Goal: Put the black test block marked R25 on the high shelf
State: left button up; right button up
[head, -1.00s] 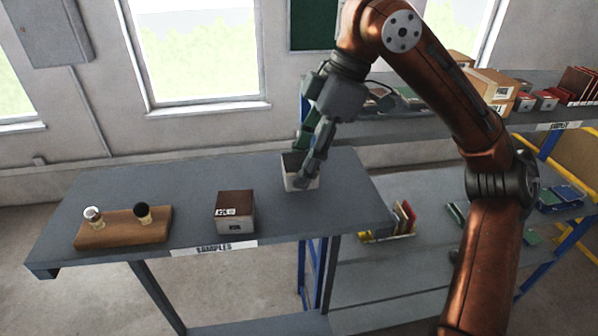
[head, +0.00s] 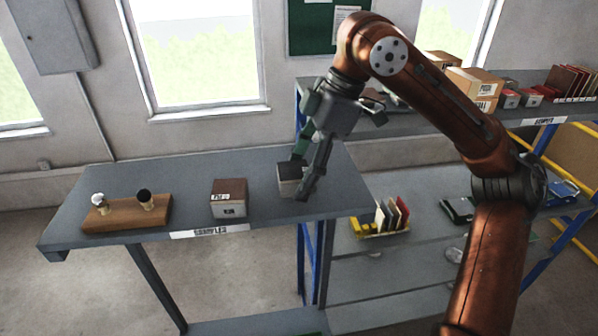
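A block with a dark top and a pale front (head: 288,186) is at the right part of the grey samples table; no mark on it is readable. My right gripper (head: 301,178) is at its right side, with one finger toward the back and the other in front of its right edge. The fingers are apart, but I cannot tell whether they press on the block. A brown-topped block with a pale front and a white label (head: 229,199) sits left of it; its label is too small to read. The high shelf (head: 400,127) is at the right. My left gripper is out of view.
A wooden holder (head: 125,215) with two knobbed pieces stands on the table's left. A lower shelf holds a tile rack (head: 385,230). My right arm crosses in front of the shelves.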

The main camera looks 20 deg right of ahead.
jog(key=shift+w+f, duration=0.1)
jog(key=shift+w, duration=0.5)
jog(key=shift+s+r, duration=0.2)
jog(key=shift+r, duration=0.15)
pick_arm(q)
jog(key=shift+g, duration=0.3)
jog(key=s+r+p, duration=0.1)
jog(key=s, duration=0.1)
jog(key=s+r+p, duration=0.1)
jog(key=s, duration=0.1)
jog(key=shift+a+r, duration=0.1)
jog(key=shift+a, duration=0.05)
pick_arm(e)
jog(key=v, duration=1.1)
jog(key=shift+r, duration=0.2)
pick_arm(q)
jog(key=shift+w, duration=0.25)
pick_arm(e)
jog(key=shift+s+d, duration=0.1)
jog(key=shift+d, duration=0.05)
